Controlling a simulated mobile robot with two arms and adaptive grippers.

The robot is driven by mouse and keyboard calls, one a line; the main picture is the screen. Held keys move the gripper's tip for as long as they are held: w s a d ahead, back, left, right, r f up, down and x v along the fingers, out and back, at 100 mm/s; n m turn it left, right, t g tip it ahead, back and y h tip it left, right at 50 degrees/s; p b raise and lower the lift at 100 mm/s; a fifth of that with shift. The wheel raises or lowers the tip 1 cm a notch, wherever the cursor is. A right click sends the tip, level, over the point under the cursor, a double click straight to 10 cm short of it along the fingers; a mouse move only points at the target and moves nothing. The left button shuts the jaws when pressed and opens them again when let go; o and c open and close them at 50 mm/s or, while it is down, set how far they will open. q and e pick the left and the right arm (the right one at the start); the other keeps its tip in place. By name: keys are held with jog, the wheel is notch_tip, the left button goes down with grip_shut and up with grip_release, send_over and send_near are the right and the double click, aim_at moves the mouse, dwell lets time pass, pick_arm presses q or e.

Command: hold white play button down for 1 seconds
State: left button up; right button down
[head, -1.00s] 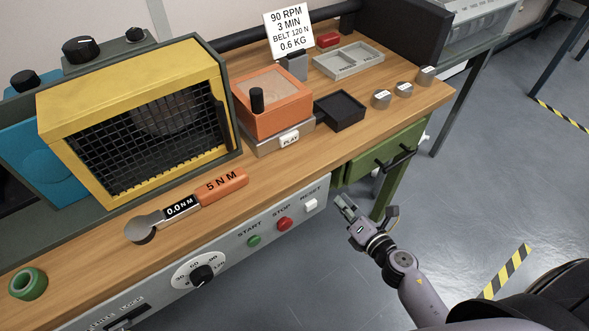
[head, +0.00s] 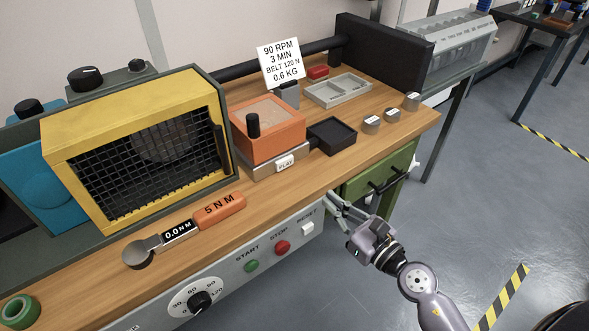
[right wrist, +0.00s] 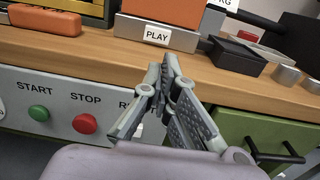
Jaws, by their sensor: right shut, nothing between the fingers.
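The white PLAY button (head: 285,163) is on the front of the grey base (head: 262,172) under an orange box (head: 268,130) with a black knob. It also shows in the right wrist view (right wrist: 157,36), above and beyond the fingertips. My right gripper (head: 335,198) is in front of the bench edge, to the right of the RESET button and below the PLAY button. Its fingers are shut and empty, apart from the button; in the right wrist view the fingertips (right wrist: 166,66) point toward the bench edge below it. My left gripper is not in view.
The bench front carries START (head: 251,266), STOP (head: 282,248) and RESET (head: 307,229) buttons and a dial (head: 199,302). An orange torque wrench (head: 219,204) lies on the bench. A black tray (head: 331,135) is right of the orange box. A green drawer (head: 372,178) with a black handle is below.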

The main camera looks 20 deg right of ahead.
aim_at(288, 163)
jog(key=p+x, duration=0.2)
jog(key=x, duration=1.2)
jog(key=shift+s+f, duration=0.1)
